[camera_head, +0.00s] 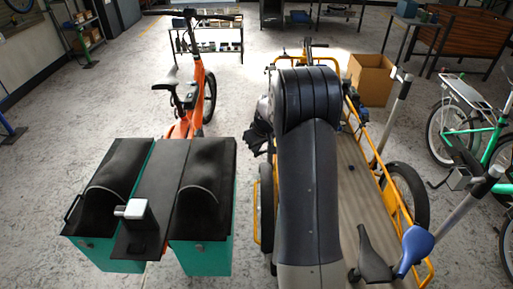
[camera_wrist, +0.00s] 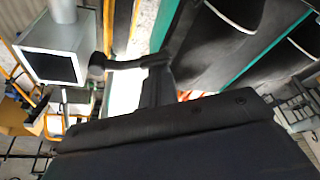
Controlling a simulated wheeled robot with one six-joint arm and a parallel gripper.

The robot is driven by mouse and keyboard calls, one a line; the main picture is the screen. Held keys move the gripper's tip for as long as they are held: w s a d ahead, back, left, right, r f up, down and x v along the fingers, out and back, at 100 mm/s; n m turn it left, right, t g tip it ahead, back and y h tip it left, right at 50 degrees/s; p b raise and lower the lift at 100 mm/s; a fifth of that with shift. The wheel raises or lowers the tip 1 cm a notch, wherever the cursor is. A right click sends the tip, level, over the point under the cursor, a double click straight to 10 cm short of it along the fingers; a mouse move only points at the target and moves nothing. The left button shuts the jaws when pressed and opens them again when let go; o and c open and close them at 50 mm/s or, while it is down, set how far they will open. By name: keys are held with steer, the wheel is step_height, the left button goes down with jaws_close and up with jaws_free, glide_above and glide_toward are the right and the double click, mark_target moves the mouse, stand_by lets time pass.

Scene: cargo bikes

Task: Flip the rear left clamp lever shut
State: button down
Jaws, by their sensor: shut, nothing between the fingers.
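My gripper (camera_head: 258,137) is the black claw shape beside the dark arm in the head view, left of the cargo bike's deck. Its black fingers show in the wrist view (camera_wrist: 132,68), with nothing seen held between them. The yellow cargo bike (camera_head: 345,160) stands at the right of the head view, with a long flat deck and yellow side rails. My own arm covers much of its left side. I cannot make out the rear left clamp lever or its position in either view. No contact between my gripper and a lever is visible.
An orange bike (camera_head: 196,95) stands left, behind green boxes (camera_head: 205,257) with black lids, which also show in the wrist view (camera_wrist: 165,22). A cardboard box (camera_head: 371,80) stands behind the deck. A green bike (camera_head: 490,145) is at right.

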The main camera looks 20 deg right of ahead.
steer(key=shift+s, duration=0.1)
steer(key=n+b, duration=0.1)
steer(key=s+n+b, duration=0.1)
steer(key=b, duration=0.1)
steer(key=shift+s+f+n+y, duration=0.1)
steer(key=shift+f+n+y, duration=0.1)
steer(key=shift+n+y, duration=0.1)
steer(key=shift+s+n+g+y+b, duration=0.3)
steer(key=shift+s+n+b, duration=0.15)
steer(key=shift+n+b, duration=0.3)
steer(key=n, duration=0.1)
steer(key=s+n+b, duration=0.1)
steer(key=s+n+y, duration=0.1)
steer(key=n, duration=0.1)
steer(key=shift+d+r+g+b, duration=0.2)
steer(key=shift+d+g+b, duration=0.1)
steer(key=shift+g+b, duration=0.1)
steer(key=shift+w, duration=0.1)
steer(key=shift+w+d+p, duration=0.25)
steer(key=shift+w+p, duration=0.15)
steer(key=shift+w, duration=0.25)
steer(key=shift+r, duration=0.15)
